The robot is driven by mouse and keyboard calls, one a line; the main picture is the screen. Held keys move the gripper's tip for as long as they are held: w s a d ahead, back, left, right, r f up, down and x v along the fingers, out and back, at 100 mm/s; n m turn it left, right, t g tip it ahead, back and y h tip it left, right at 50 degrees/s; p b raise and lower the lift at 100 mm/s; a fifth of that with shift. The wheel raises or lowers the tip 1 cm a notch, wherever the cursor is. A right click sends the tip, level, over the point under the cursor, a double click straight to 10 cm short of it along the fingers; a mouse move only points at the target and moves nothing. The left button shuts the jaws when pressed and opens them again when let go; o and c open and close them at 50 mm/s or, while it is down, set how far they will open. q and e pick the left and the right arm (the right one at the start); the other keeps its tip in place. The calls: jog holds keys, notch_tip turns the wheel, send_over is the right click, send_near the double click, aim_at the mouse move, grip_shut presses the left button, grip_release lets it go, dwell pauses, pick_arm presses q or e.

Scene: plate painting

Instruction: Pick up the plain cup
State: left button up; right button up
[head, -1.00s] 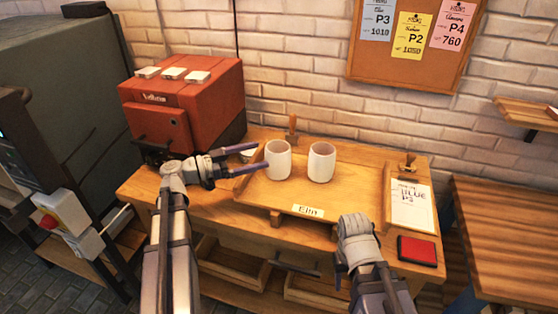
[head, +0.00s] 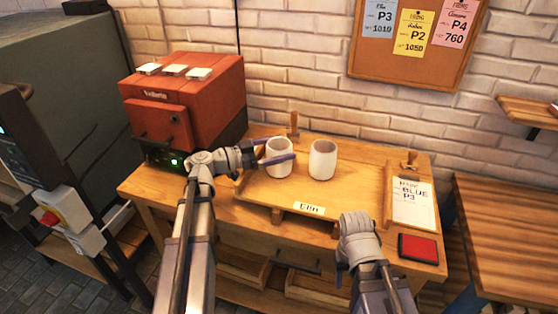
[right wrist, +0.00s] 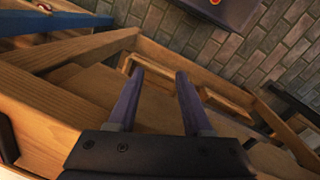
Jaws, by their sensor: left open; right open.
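Two plain white cups stand upright on the wooden tray (head: 300,195) labelled "Elin" in the head view: a left cup (head: 280,162) and a right cup (head: 322,160). My left gripper (head: 278,151) is open at the left cup, with a finger crossing in front of its upper part. I cannot tell whether it touches the cup. My right gripper is at the table's front edge, its fingers hidden in the head view. In the right wrist view, my right gripper (right wrist: 155,100) is open and empty, pointing down past wooden parts.
A red oven-like box (head: 183,105) stands at the back left. A clipboard (head: 413,202) and a red pad (head: 418,248) are at the right of the table. A wooden-handled tool (head: 293,125) stands behind the cups. Another wooden table (head: 510,225) is further right.

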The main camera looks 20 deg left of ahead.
pick_arm(q)
jog(key=c, duration=1.3)
jog(key=shift+r, duration=0.15)
notch_tip(320, 180, up, 10)
jog(key=p, duration=1)
